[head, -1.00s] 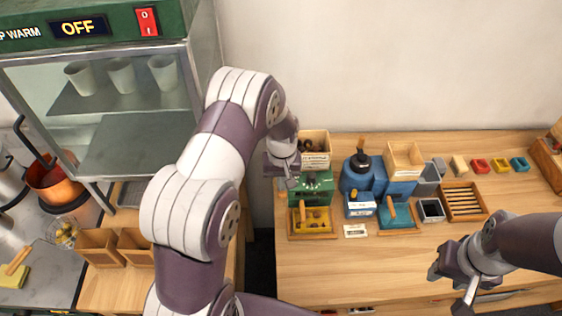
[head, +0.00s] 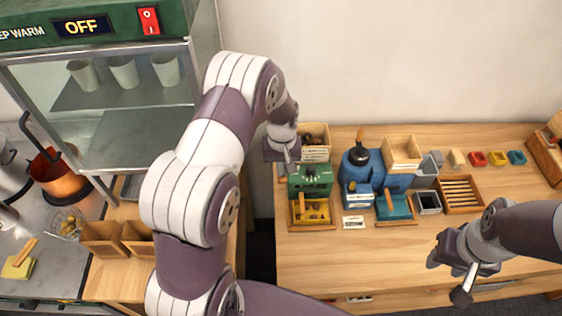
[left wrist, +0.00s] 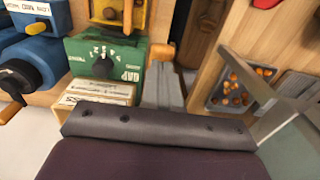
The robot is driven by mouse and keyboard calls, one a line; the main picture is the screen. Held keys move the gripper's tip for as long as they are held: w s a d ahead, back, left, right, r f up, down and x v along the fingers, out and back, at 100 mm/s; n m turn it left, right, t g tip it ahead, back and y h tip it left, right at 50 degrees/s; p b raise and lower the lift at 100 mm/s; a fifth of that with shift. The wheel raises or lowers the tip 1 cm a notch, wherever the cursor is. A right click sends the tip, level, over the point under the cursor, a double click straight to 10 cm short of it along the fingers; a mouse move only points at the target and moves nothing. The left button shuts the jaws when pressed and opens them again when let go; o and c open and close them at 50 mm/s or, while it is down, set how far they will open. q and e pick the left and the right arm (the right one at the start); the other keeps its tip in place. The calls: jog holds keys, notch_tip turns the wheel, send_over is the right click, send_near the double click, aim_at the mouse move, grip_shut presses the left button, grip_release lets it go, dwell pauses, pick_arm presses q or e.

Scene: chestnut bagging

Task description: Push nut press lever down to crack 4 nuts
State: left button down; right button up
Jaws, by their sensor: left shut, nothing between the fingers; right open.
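In the left wrist view the press shows a dial and a GAP label (left wrist: 128,76). My left gripper (head: 289,170) is shut and empty, at the left rear side of the press. Its fingers (left wrist: 162,88) show beside the green housing in the left wrist view. I cannot make out the lever clearly, nor whether the gripper touches it. My right gripper (head: 447,280) is open and empty over the front right of the table.
A wooden box of nuts (head: 326,152) stands behind the press. The front middle table is clear. A green warming cabinet (head: 190,95) stands left.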

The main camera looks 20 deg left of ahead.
pick_arm(q)
jog(key=shift+f, duration=0.6)
